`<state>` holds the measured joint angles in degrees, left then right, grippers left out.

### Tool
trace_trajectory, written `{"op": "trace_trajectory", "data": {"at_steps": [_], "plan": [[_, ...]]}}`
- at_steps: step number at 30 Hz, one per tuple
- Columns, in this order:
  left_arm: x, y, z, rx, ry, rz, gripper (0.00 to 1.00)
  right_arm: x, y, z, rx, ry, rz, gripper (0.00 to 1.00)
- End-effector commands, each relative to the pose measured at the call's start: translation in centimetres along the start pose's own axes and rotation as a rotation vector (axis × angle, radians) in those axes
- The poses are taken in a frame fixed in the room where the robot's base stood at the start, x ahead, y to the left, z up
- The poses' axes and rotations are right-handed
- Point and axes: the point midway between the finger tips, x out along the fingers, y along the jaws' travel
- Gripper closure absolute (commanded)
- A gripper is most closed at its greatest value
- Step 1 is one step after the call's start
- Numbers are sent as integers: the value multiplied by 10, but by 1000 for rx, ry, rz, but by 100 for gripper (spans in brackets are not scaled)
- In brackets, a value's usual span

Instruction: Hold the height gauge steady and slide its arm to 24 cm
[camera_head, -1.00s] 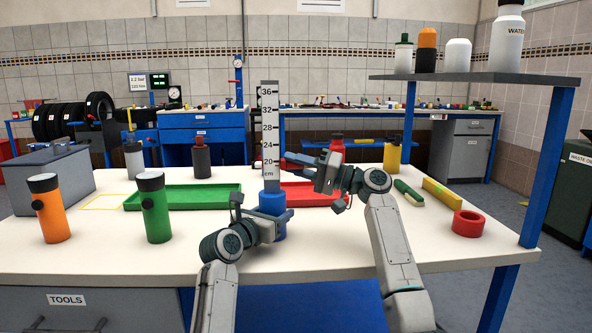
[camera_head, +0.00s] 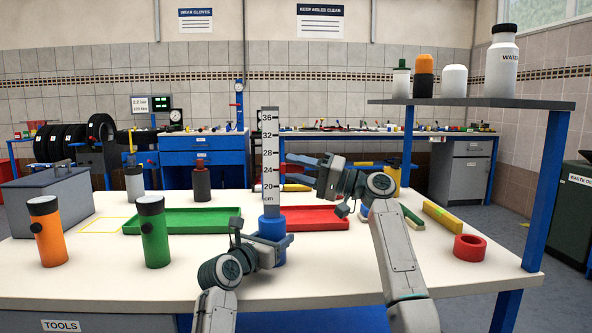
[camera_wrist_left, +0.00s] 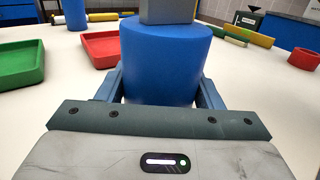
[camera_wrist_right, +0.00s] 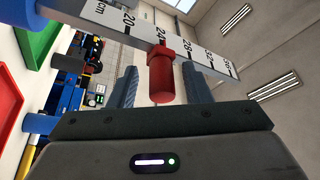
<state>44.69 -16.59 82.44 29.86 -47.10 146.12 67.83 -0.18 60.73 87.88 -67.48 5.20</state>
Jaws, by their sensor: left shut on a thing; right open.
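The height gauge is an upright grey scale (camera_head: 270,150) on a blue base (camera_head: 272,228), standing on the white worktop. My left gripper (camera_head: 264,240) is shut on the base, its fingers on either side of it in the left wrist view (camera_wrist_left: 160,95). The gauge's red sliding arm (camera_wrist_right: 161,75) shows in the right wrist view close to the 24 mark, though the slanted view leaves the exact reading unclear. My right gripper (camera_head: 294,167) is open right of the scale.
A green tray (camera_head: 182,231) and a red tray (camera_head: 325,229) lie behind the gauge. An orange bottle (camera_head: 46,232) and a green bottle (camera_head: 153,232) stand left. A red ring (camera_head: 470,247) and yellow bar (camera_head: 449,218) lie right, by a shelf post (camera_head: 545,180).

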Motion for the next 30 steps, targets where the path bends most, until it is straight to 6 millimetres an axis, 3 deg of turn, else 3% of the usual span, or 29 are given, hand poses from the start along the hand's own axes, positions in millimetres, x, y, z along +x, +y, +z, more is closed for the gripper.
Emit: {"op": "trace_trajectory", "data": {"at_steps": [16, 21, 30], "plan": [[0, 0, -1, 0, 1, 0, 73, -102, 1, 0, -1, 1, 3, 56], [0, 0, -1, 0, 1, 0, 73, -114, 0, 0, -2, 1, 1, 56], [0, 0, -1, 0, 1, 0, 73, -116, 0, 0, -1, 0, 0, 56]]}}
